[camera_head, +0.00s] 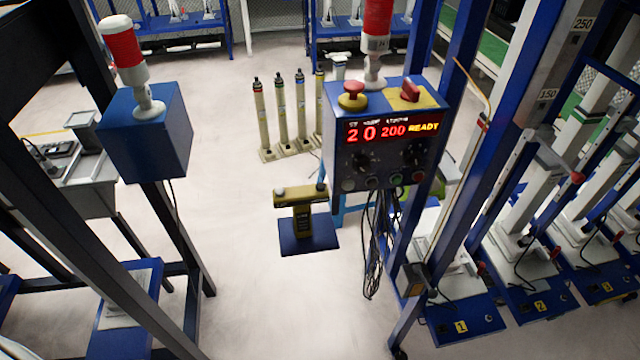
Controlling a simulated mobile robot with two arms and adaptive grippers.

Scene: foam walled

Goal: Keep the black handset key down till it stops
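No gripper of mine shows in the head view. A blue control box (372,145) stands right of centre, with a red lit display (392,130) reading 20, 200 and READY. Black knobs and small coloured buttons sit below the display. A dark upright unit with yellow marks (302,224) stands on a blue plate (310,240), below a yellowish top piece. A small dark box with an orange edge (415,280) is on the blue post at right. I cannot tell which of these is the handset, and no black key can be made out.
Black cables (376,250) hang below the control box. A blue box with a red-and-white lamp (146,130) stands at left among dark frame posts. Blue-based stations (465,325) line the right. Several thin cylinders (282,110) stand behind. The pale floor (260,310) is clear at centre front.

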